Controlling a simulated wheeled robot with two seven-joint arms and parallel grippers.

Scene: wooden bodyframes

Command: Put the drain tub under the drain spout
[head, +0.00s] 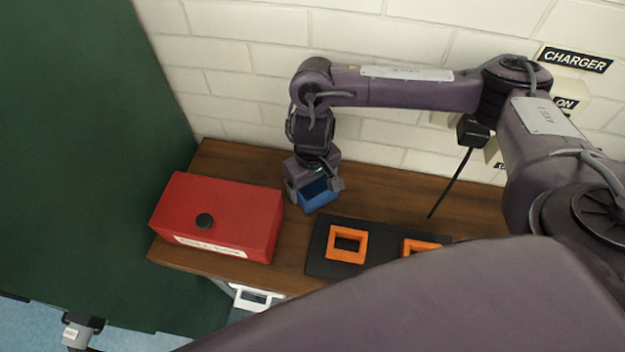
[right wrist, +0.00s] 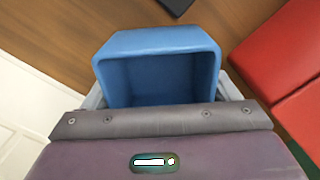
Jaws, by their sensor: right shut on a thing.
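The blue drain tub (head: 319,196) is in my right gripper (head: 316,186), near the back of the wooden bench, just right of the red box. In the right wrist view the tub (right wrist: 160,42) shows its open, empty inside, with the grey fingers of the right gripper (right wrist: 162,95) on either side of it. The right gripper is shut on the tub. I cannot tell whether the tub touches the bench. I cannot make out a drain spout in either view.
A red box (head: 215,215) with a black knob stands on the left of the wooden bench (head: 385,185). A black mat (head: 322,265) with orange square frames (head: 347,244) lies at the front. A thin black rod (head: 452,180) slants at the right. A white brick wall (head: 240,60) closes the back.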

